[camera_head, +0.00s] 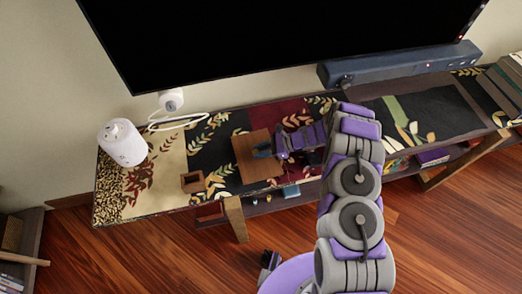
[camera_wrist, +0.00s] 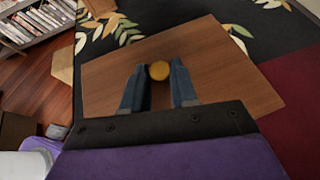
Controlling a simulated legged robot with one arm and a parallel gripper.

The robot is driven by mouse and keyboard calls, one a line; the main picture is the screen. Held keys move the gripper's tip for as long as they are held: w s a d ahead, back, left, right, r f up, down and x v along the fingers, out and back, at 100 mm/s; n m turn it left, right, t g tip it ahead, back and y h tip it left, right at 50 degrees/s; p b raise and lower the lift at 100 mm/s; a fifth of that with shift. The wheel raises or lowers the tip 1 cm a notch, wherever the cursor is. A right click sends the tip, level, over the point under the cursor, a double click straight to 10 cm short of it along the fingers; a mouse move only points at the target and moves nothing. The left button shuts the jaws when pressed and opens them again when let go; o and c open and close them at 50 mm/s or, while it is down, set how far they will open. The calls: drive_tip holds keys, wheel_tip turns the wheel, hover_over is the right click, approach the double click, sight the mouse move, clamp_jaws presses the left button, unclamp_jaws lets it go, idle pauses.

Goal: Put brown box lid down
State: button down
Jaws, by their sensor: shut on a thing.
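The brown wooden lid (camera_head: 249,166) is a flat square board over the patterned runner, left of my gripper. It fills the middle of the wrist view (camera_wrist: 225,70) and has a round yellow knob (camera_wrist: 159,70). My gripper (camera_head: 264,150) is above the lid, with its blue fingers (camera_wrist: 159,85) on both sides of the knob, shut on it. I cannot tell whether the lid touches the surface below. A small open-topped brown box (camera_head: 193,182) stands left of the lid, apart from it.
A long low table with a floral runner (camera_head: 215,135) carries a white cylinder (camera_head: 122,143) at its left end. A black television (camera_head: 270,40) and a soundbar (camera_head: 400,65) are behind. Several books (camera_head: 505,85) stand at right. Bare runner lies between the box and the lid.

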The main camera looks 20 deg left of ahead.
drive_tip(key=c, duration=1.1)
unclamp_jaws()
drive_tip(key=shift+a+f, duration=0.15)
drive_tip(key=shift+a, duration=0.05)
drive_tip(key=shift+o, duration=1.2)
drive_tip(key=shift+d, duration=0.3)
drive_tip(key=shift+w+d+r, duration=0.1)
drive_tip(key=shift+d+r, duration=0.2)
drive_tip(key=shift+r, duration=0.05)
drive_tip(key=p+v, duration=0.3)
drive_tip(key=v, duration=0.8)
drive_tip(key=shift+d+r, duration=0.1)
drive_tip(key=shift+d, duration=0.05)
